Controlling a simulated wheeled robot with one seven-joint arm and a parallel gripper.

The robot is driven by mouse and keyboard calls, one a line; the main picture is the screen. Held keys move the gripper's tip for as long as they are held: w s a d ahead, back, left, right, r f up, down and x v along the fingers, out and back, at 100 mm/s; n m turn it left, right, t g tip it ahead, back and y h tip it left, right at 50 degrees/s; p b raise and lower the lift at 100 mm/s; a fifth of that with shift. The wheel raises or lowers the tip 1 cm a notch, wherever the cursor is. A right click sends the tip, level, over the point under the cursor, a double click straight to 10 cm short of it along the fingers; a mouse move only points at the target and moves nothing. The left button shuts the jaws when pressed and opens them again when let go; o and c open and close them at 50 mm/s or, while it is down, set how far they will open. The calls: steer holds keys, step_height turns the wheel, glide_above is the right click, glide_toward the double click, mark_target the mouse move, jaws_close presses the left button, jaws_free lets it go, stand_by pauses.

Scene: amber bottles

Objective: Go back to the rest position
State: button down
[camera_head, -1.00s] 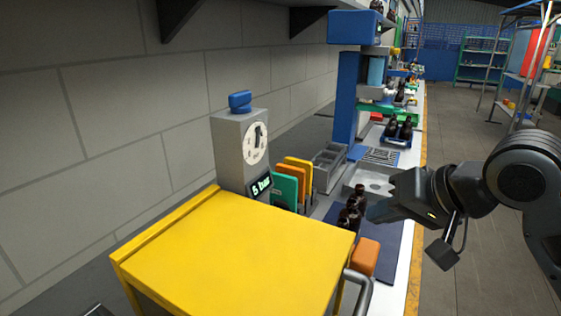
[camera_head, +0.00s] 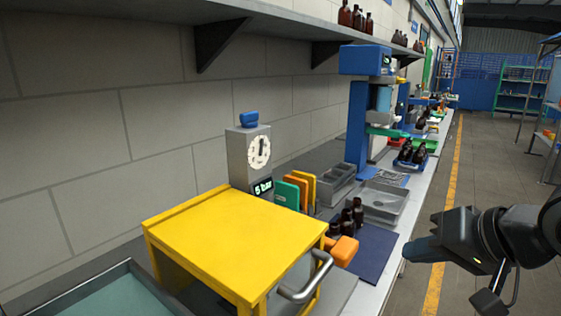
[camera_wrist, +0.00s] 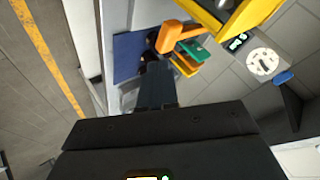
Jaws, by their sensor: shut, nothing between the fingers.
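My gripper (camera_head: 412,250) is at the lower right in the head view, shut and empty. It hangs over the floor side of the bench's front edge, apart from the bottles. In the wrist view the closed fingers (camera_wrist: 157,84) point toward the bench. Several dark amber bottles (camera_head: 350,216) stand close together at the edge of a dark blue mat (camera_head: 366,250). In the wrist view the bottles are mostly hidden near the fingertips, and the blue mat (camera_wrist: 128,55) shows beside them.
A yellow box-like cover (camera_head: 235,238) with a grey handle stands in front. Behind it are a gauge block (camera_head: 249,160), coloured panels (camera_head: 293,192) and a grey tray (camera_head: 382,201). A blue press (camera_head: 357,125) stands farther back. The aisle floor (camera_head: 480,165) is clear.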

steer(key=a+r+m+t+y, duration=0.25)
steer(key=a+t, duration=0.25)
steer(key=a, duration=0.5)
steer(key=s+f+m+t+h, duration=0.2)
steer(key=s+f+m+t, duration=0.1)
steer(key=s+f, duration=0.35)
steer(key=s+d+f+n+g+h, duration=0.1)
steer(key=s+d+f+h, duration=0.15)
steer(key=s+f, duration=0.45)
steer(key=s+d+f+h, duration=0.1)
steer(key=s+f+h, duration=0.2)
steer(key=s, duration=0.7)
steer(key=s+d+n, duration=0.3)
steer(key=s, duration=0.5)
steer(key=s+d+r+n, duration=0.1)
steer(key=s+d+n, duration=0.2)
steer(key=s, duration=0.5)
steer(key=shift+r+n+g, duration=0.3)
steer(key=shift+n, duration=0.45)
